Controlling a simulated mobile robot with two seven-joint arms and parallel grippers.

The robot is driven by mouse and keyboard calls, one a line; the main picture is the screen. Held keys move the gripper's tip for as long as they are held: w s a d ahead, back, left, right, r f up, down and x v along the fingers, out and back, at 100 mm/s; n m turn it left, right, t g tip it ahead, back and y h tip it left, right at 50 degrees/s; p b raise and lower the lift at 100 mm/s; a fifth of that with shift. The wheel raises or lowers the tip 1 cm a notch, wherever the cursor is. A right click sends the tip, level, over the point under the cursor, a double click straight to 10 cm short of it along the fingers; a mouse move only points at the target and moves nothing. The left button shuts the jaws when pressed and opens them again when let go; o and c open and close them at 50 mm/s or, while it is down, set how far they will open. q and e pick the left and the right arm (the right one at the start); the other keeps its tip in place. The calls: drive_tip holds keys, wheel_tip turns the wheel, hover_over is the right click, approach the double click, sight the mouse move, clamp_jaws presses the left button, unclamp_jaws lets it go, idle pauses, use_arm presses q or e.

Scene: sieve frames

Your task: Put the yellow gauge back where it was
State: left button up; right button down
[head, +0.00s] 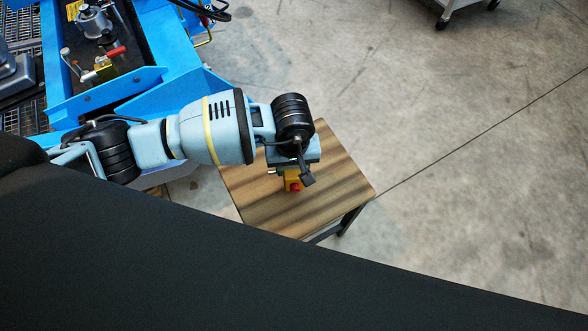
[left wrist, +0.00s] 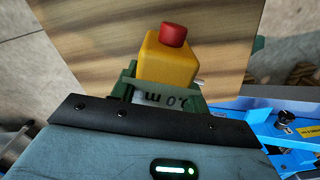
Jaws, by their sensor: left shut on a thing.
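The yellow gauge (head: 292,182) is a small yellow block with a red round knob. It is over a wooden-topped table (head: 260,207), near the table's middle. My left gripper (head: 290,172) is shut on it. In the left wrist view the gauge (left wrist: 165,62) sits between the two green fingers of the gripper (left wrist: 165,80), with a pale marked strip below it. I cannot tell whether the gauge touches the tabletop. My right gripper is not in view.
A blue machine frame (head: 110,95) stands at the left, holding a grey metal fitting (head: 92,22) and a red-handled part (head: 112,53). A wheeled cart (head: 460,8) is at the top right. The concrete floor right of the table is clear.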

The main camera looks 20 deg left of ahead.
use_arm(q)
drive_tip(key=shift+w+d, duration=0.1)
drive_tip(key=shift+w, duration=0.2)
drive_tip(key=shift+f, duration=1.75)
drive_tip(key=shift+f+b, duration=0.1)
drive_tip(key=shift+b, duration=0.2)
drive_tip(key=o, duration=1.3)
drive_tip(key=shift+r, duration=0.45)
wheel_tip(320, 180, up, 11)
drive_tip(key=shift+r+p, duration=0.15)
drive_tip(key=shift+p, duration=0.7)
drive_tip(key=shift+s, duration=0.1)
